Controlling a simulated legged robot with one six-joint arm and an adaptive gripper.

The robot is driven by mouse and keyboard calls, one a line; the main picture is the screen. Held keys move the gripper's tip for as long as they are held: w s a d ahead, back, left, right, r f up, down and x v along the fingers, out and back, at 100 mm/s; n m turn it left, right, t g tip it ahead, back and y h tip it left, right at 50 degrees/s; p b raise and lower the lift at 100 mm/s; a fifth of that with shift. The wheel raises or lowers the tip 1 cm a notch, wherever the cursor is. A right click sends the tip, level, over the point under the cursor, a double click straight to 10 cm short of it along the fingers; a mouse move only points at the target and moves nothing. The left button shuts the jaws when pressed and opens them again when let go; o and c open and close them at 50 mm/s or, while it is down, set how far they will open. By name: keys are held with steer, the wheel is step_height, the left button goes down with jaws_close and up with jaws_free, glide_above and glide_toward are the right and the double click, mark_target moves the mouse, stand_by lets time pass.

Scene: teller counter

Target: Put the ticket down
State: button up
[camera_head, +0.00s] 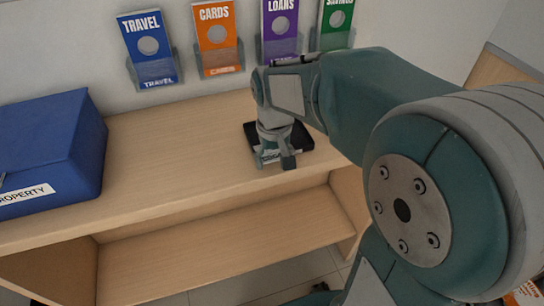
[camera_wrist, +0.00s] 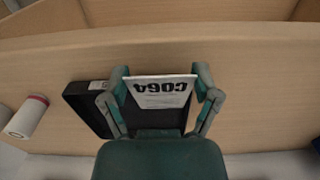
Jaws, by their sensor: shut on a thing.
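The ticket is a white slip (camera_wrist: 160,100) printed "C064", upside down in the wrist view. My gripper (camera_wrist: 161,75) has one finger at each side edge of the ticket and is shut on it. A black tray (camera_wrist: 88,108) lies on the counter behind the ticket in the wrist view. In the head view my gripper (camera_head: 277,158) points down at the near side of the black tray (camera_head: 303,139), with a bit of the ticket (camera_head: 267,154) showing. I cannot tell whether the ticket touches the tray or hangs just above it.
A wooden counter (camera_head: 170,150) has bare room left of the tray. A blue box (camera_head: 55,145) labelled "PROPERTY" stands at the left. Leaflet holders hang on the wall behind. A white and red cylinder (camera_wrist: 27,117) lies near the tray in the wrist view. An open shelf is below.

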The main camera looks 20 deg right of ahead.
steer(key=shift+r, duration=0.4)
step_height(320, 180, up, 3)
steer(key=shift+s+f, duration=0.15)
steer(key=shift+f, duration=0.05)
steer(key=s+r, duration=0.9)
steer(key=s, duration=0.4)
steer(key=shift+s+r, duration=0.15)
steer(key=shift+s, duration=0.25)
